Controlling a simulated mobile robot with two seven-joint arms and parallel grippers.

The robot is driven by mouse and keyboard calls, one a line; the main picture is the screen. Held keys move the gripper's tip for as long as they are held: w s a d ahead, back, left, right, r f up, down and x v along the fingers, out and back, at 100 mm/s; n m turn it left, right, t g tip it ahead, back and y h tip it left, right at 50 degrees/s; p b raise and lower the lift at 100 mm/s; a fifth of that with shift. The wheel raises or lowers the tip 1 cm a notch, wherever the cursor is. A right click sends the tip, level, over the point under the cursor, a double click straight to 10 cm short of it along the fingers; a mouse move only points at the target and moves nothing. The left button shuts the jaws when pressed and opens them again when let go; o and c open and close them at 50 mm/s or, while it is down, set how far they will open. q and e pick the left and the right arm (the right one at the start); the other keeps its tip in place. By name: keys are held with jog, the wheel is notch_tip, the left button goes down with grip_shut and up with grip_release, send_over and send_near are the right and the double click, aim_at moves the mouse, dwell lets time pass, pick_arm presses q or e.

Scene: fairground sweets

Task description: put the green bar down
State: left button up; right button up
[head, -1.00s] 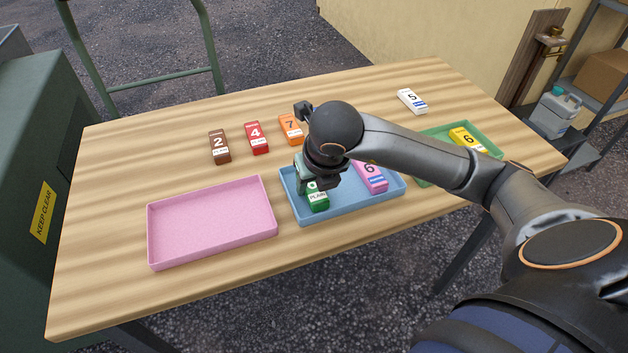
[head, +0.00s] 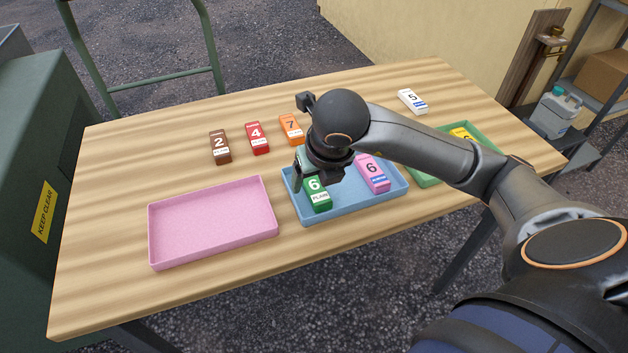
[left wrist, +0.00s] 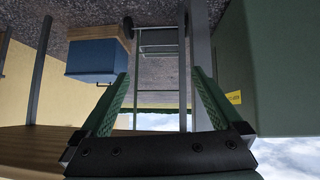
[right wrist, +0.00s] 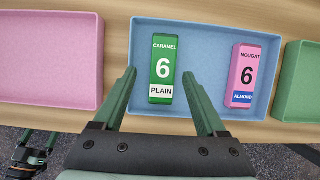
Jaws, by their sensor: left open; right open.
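The green bar (head: 318,194), marked caramel, 6 and plain, lies flat in the left part of the blue tray (head: 291,209). In the right wrist view the green bar (right wrist: 163,70) lies between and beyond the spread fingers of my right gripper (right wrist: 155,100), with gaps on both sides. My right gripper (head: 308,178) is open and just above the bar in the head view. My left gripper (left wrist: 155,95) is open and empty, away from the table top; it is not seen in the head view.
A pink bar (head: 372,172) lies in the blue tray's right part. The pink tray (head: 212,225) is empty. A green tray (head: 425,181) holds a yellow bar (head: 461,134), partly hidden by my arm. Brown (head: 220,147), red (head: 257,138), orange (head: 291,129) and white (head: 412,101) bars lie behind.

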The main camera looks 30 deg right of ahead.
pick_arm(q)
jog(key=shift+s+a+r+y+p, duration=0.4)
jog(key=shift+s+a+p, duration=0.4)
jog(key=shift+p, duration=0.45)
pick_arm(e)
jog(key=v, duration=0.9)
jog(key=shift+r, duration=0.15)
